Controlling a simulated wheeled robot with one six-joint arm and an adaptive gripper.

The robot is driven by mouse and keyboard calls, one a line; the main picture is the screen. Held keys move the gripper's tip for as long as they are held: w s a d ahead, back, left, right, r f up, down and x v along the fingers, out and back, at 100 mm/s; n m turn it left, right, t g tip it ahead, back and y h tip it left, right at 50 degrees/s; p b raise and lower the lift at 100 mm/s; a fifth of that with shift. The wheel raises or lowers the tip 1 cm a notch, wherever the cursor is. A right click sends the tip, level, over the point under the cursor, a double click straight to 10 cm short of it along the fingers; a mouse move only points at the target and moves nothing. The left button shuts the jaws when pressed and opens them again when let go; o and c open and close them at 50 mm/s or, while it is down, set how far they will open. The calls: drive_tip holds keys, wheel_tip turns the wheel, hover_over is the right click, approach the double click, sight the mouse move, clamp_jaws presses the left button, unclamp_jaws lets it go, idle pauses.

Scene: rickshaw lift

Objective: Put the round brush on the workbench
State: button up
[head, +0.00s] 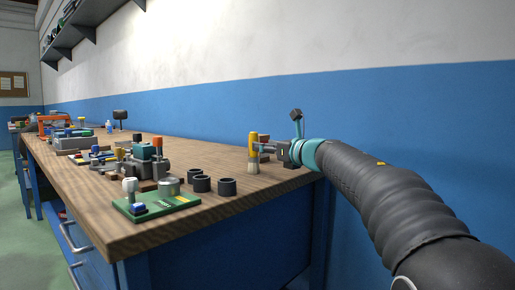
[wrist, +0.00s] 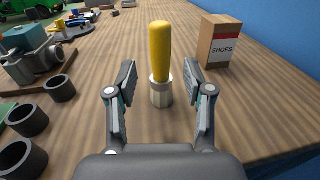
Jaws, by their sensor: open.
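The round brush has a yellow handle, a pale metal collar and light bristles. In the head view the round brush (head: 253,152) stands upright, bristles down, at the right end of the wooden workbench (head: 110,210). In the wrist view the brush (wrist: 160,55) stands between the two fingers. My gripper (wrist: 160,85) is open, with a gap visible on each side of the brush. In the head view my gripper (head: 262,150) reaches in from the right at the brush. The bristle tips appear to be on the bench top; the wrist view hides them partly.
Several dark rings (wrist: 32,118) stand to the left. A vise (head: 148,160) and other tools fill the bench further back.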

drive_tip(key=v, duration=0.6)
drive_tip(key=shift+s+d, duration=0.1)
drive_tip(key=s+d+r+m+t+h, duration=0.1)
drive_tip(key=s+d+m+t+h, duration=0.2)
drive_tip(key=m, duration=0.4)
drive_tip(key=s+d+r+m+t+h, duration=0.1)
drive_tip(key=s+d+m+t+h, duration=0.15)
drive_tip(key=d+m, duration=0.35)
drive_tip(key=s+d+f+m+g+h, duration=0.3)
drive_tip(key=s+d+f+m+h, duration=0.6)
drive_tip(key=m, duration=0.7)
drive_tip(key=s+a+f+m+g+y, duration=0.2)
drive_tip(key=s+f+m+g, duration=0.8)
drive_tip(key=s+f, duration=1.6)
drive_tip(key=a+m, duration=0.1)
drive_tip(key=m, duration=0.4)
drive_tip(key=shift+s+a+f+m, duration=0.2)
drive_tip(key=shift+a+f+m, duration=0.1)
drive_tip(key=shift+f+m, duration=0.1)
